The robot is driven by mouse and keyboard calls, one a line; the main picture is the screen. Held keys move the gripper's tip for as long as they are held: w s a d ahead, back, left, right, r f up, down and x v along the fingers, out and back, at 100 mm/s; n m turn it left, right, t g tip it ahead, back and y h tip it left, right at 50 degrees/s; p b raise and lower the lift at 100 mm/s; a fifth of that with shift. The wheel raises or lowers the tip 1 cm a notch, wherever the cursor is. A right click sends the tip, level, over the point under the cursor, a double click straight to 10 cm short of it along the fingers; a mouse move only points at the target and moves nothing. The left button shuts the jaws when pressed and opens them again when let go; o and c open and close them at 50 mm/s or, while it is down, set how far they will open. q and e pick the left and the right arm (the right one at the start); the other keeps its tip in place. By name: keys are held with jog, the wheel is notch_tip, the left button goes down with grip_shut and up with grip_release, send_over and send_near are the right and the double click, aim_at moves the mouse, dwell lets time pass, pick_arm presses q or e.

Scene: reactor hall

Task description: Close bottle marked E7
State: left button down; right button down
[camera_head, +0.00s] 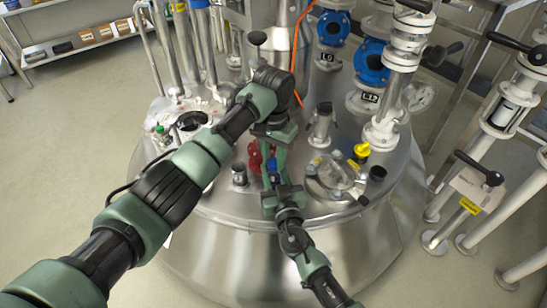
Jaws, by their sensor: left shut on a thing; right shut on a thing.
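My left gripper (277,150) reaches down from the upper middle over the steel vessel lid. My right gripper (269,182) comes up from the bottom, close below the left one. A small blue thing (272,165) shows between the two grippers, with a red thing (254,158) just left of it. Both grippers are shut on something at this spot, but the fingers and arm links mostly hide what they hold. I cannot make out a bottle marked E7 or read its label. I cannot tell whether a cap sits on a bottle.
The round steel vessel lid (215,203) carries several fittings around the grippers. A short dark-topped port (239,174) stands to the left. A glass-covered port (335,177) and a yellow cap (362,150) stand to the right. Blue-and-white valves (372,60) and pipes crowd the back right.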

pick_arm(q)
jog(key=m, duration=1.4)
jog(key=shift+m, duration=0.4)
jog(key=m, duration=0.5)
jog(key=shift+m, duration=0.3)
jog(key=c, duration=1)
grip_release()
notch_tip(320, 180, up, 12)
